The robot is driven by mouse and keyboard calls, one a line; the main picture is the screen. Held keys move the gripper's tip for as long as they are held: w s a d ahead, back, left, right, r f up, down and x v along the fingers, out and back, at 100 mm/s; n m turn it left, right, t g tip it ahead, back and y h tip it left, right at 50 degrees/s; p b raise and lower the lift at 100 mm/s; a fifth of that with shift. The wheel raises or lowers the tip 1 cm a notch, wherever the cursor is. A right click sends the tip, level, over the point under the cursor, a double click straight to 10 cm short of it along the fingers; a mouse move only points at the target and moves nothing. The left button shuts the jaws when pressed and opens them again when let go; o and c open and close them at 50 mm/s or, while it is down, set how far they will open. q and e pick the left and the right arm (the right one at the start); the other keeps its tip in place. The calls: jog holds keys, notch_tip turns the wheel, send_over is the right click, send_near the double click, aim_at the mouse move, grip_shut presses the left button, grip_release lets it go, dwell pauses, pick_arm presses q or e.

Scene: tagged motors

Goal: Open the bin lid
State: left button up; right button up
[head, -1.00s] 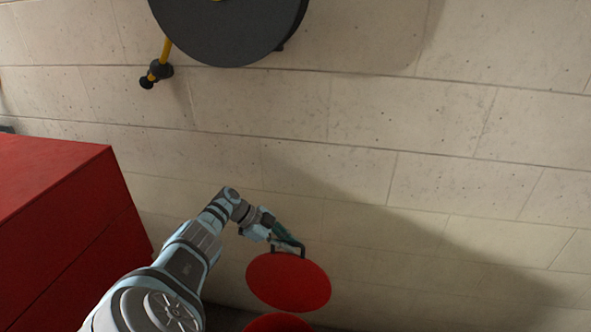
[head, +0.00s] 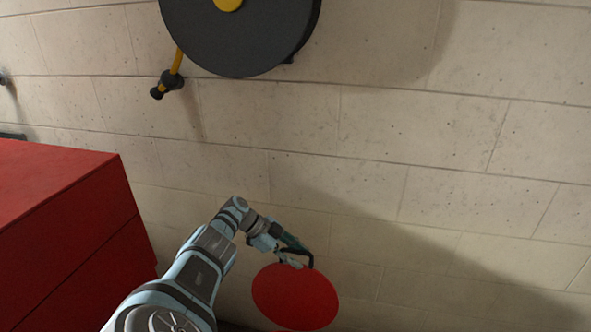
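The bin lid (head: 294,298) is a round red disc low in the middle of the head view, with a dark handle (head: 311,260) at its upper edge. Its face is turned toward me, so it looks tilted up. My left gripper (head: 296,254) reaches in from the left, and its fingers are at the handle and appear shut on it. The fingertips are small and partly overlap the handle. The bin's body is below the picture's lower edge. My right gripper is not in view.
A red cabinet (head: 65,225) stands at the left, close to my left arm. A pale block wall (head: 430,190) rises behind the lid. A dark round reel (head: 238,35) with a yellow centre is mounted on it above. The space right of the lid looks clear.

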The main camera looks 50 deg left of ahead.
pick_arm(q)
jog(key=v, duration=1.2)
